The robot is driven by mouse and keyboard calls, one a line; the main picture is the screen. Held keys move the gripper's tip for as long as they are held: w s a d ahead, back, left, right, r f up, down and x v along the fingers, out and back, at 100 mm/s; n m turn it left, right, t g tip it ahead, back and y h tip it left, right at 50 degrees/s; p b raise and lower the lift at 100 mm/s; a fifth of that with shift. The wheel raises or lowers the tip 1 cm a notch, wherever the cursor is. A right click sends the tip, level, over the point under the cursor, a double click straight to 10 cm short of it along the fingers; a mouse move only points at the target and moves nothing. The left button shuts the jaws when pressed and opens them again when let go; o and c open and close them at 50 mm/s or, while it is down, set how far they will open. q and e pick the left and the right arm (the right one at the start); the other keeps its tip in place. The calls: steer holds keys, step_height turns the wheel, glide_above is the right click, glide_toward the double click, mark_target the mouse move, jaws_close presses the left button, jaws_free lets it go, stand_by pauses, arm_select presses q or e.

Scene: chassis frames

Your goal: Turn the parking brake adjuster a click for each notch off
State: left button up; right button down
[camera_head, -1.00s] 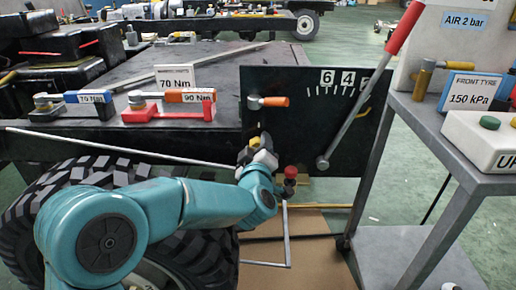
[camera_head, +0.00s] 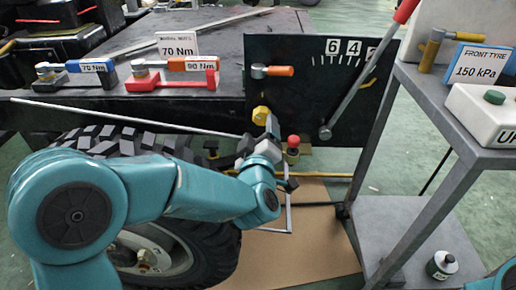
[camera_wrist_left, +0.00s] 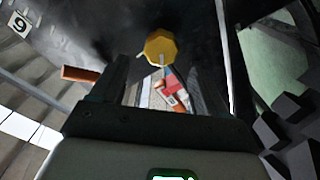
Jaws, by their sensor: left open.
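My left gripper (camera_head: 272,127) is just below and right of the adjuster in the head view. It is open and its fingers look empty (camera_wrist_left: 160,72), apart from the adjuster. The brake lever (camera_head: 365,78) with a red grip slants up right across the panel beside the number plates 6 and 4 (camera_head: 343,46). My right gripper is out of view.
A grey trolley (camera_head: 415,100) with a tyre gauge sign (camera_head: 480,63) and a white box stands at right. Two torque tools marked 70 Nm (camera_head: 85,67) and 90 Nm (camera_head: 195,64) lie on the dark chassis. A red knob (camera_head: 293,141) sits beside my gripper. A large wheel (camera_head: 190,240) is below my arm.

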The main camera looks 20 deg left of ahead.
arm_select(q)
steer(key=p+v, duration=0.1)
steer(key=v, duration=0.7)
steer(key=shift+s, duration=0.35)
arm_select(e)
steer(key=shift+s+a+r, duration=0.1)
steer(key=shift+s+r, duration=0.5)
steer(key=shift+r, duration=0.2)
arm_select(q)
steer(key=shift+d, duration=0.1)
